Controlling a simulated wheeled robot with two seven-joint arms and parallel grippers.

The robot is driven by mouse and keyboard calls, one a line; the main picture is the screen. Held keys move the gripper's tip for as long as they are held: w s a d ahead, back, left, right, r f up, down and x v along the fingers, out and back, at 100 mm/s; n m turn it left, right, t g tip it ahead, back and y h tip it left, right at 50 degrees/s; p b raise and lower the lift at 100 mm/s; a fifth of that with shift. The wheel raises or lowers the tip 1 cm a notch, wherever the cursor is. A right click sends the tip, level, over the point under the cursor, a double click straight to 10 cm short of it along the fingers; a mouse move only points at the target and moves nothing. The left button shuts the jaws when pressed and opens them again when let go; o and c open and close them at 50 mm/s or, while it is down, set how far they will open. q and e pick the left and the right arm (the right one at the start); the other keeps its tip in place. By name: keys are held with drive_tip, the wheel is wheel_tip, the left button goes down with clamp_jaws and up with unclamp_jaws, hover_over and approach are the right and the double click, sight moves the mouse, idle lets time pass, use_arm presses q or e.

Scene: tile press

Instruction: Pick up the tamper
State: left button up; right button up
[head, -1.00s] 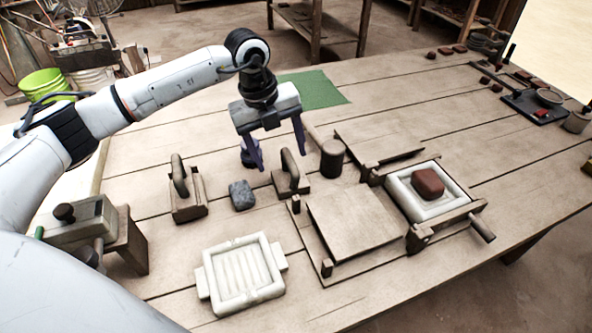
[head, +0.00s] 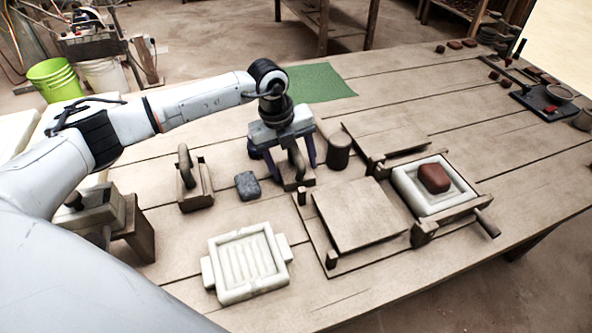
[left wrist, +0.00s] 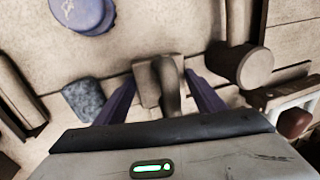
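In the left wrist view the tamper's handle (left wrist: 168,85) stands between the two spread fingers (left wrist: 161,78), with a gap on each side. The block stands on the table; no grip on it shows. My right gripper is not in view.
A similar handled block (head: 193,188) and a grey-blue lump (head: 247,186) stand to the left. A dark cylinder (head: 338,152) is close on the right. A blue-topped round thing (left wrist: 80,14) lies beyond. A white mould (head: 222,291) and a wooden press (head: 345,268) are nearer.

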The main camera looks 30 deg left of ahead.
use_arm(q)
drive_tip(key=c, duration=0.4)
drive_tip(key=shift+r, duration=0.15)
wheel_tip(320, 180, up, 10)
drive_tip(key=shift+f, duration=0.1)
